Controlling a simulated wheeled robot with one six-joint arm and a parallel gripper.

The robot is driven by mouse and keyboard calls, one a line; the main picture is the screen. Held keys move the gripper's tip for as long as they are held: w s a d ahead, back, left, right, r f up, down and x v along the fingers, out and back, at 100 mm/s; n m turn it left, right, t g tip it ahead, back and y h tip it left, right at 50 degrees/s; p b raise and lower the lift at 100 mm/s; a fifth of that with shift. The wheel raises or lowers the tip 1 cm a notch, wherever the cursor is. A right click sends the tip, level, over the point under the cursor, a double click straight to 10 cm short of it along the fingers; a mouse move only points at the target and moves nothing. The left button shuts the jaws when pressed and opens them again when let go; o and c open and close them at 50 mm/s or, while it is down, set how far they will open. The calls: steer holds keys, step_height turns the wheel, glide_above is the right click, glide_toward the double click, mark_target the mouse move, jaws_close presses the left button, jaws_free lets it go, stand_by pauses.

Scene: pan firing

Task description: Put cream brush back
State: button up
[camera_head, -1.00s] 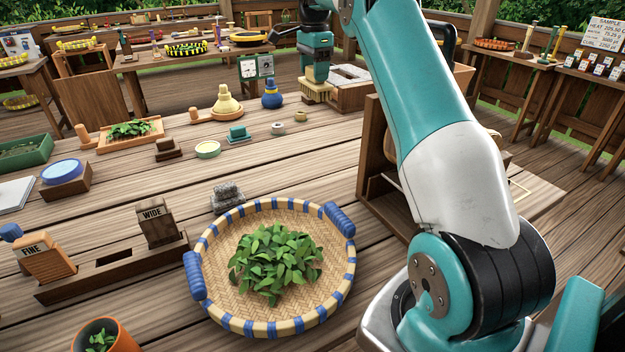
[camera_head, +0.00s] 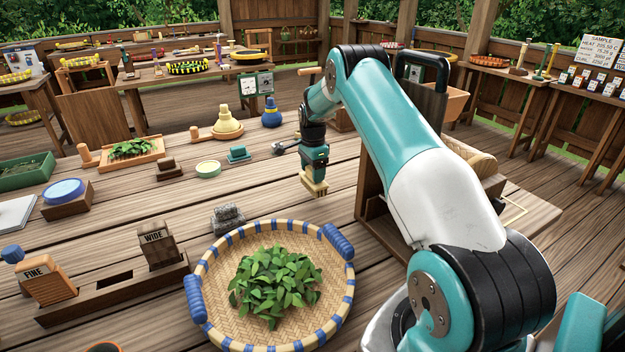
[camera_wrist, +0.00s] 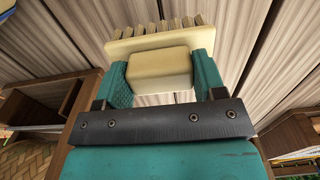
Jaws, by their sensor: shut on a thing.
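The cream brush (camera_head: 315,188) hangs below my gripper (camera_head: 314,170), bristles down, above the table behind the round basket. My gripper is shut on the brush's block; in the wrist view the cream block (camera_wrist: 160,72) sits between the two teal fingers, and its row of bristles shows beyond. A wooden holder (camera_head: 75,312) at the left carries a block marked FINE (camera_head: 48,281) and a block marked WIDE (camera_head: 157,246), with an empty dark slot (camera_head: 114,281) between them.
A round woven basket (camera_head: 215,280) with green leaves stands front centre. A small grey stone piece (camera_head: 228,218) lies behind it. A brown wooden stand (camera_head: 372,190) is right of my gripper. Small dishes, a leaf tray (camera_head: 115,160) and a blue pot (camera_head: 271,117) stand farther back.

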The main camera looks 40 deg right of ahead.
steer(key=shift+f+p, duration=0.4)
steer(key=shift+f, duration=1.7)
steer(key=shift+f, duration=0.1)
steer(key=o, duration=0.8)
steer(key=shift+o, duration=0.2)
